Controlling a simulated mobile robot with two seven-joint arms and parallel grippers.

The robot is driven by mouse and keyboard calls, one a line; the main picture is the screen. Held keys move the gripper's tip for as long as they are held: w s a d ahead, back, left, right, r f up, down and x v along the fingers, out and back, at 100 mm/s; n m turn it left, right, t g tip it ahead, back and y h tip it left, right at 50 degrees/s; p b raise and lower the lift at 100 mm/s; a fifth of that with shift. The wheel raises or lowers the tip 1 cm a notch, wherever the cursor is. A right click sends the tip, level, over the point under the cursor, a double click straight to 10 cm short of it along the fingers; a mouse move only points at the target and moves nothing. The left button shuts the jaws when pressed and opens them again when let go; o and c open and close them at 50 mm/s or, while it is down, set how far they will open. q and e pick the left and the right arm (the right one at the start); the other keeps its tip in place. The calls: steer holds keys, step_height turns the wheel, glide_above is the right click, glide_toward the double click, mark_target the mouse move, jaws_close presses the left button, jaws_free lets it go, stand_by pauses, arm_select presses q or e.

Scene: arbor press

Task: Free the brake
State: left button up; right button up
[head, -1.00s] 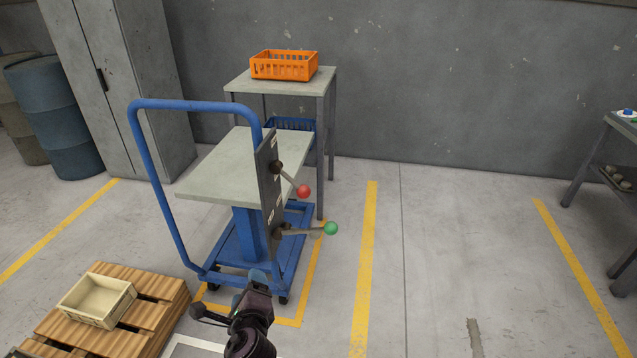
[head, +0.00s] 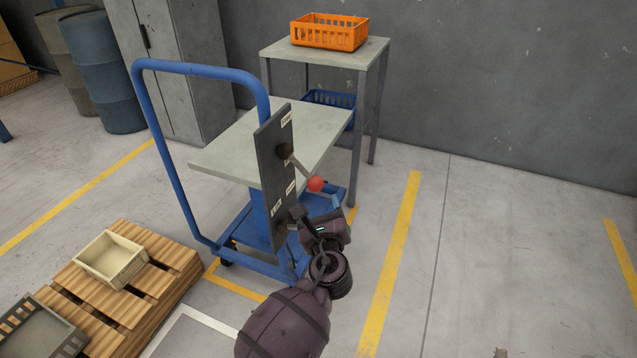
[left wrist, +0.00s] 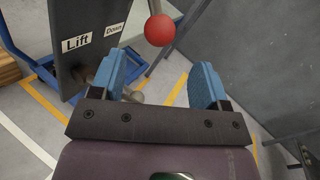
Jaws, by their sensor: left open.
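The blue lift cart (head: 151,130) has a dark upright panel (head: 270,165) with two levers. The upper lever ends in a red ball (head: 316,184), also seen above the fingers in the left wrist view (left wrist: 158,30). The lower lever's hub (head: 297,211) shows at the panel, but its green ball is hidden behind my gripper. In the left wrist view a short grey piece of a lever (left wrist: 133,96) shows by the left finger. My left gripper (head: 320,207) is open, just below the red ball and in front of the lower lever. The panel's labels "Lift" (left wrist: 76,43) and "Down" (left wrist: 115,29) are legible. My right gripper is out of view.
A table (head: 376,55) with an orange crate (head: 329,33) stands behind the cart. A wooden pallet (head: 165,284) with a cream bin (head: 110,259) lies at the left front. The floor right of the cart is clear.

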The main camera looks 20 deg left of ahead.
mark_target(317, 190)
arm_select(q)
steer(key=b+x, duration=0.1)
steer(key=x, duration=0.6)
steer(key=shift+w+a+f, duration=0.2)
steer(key=shift+w, duration=0.15)
steer(key=shift+w+a+r, duration=0.1)
steer(key=shift+w+a, duration=0.1)
steer(key=shift+w, duration=0.2)
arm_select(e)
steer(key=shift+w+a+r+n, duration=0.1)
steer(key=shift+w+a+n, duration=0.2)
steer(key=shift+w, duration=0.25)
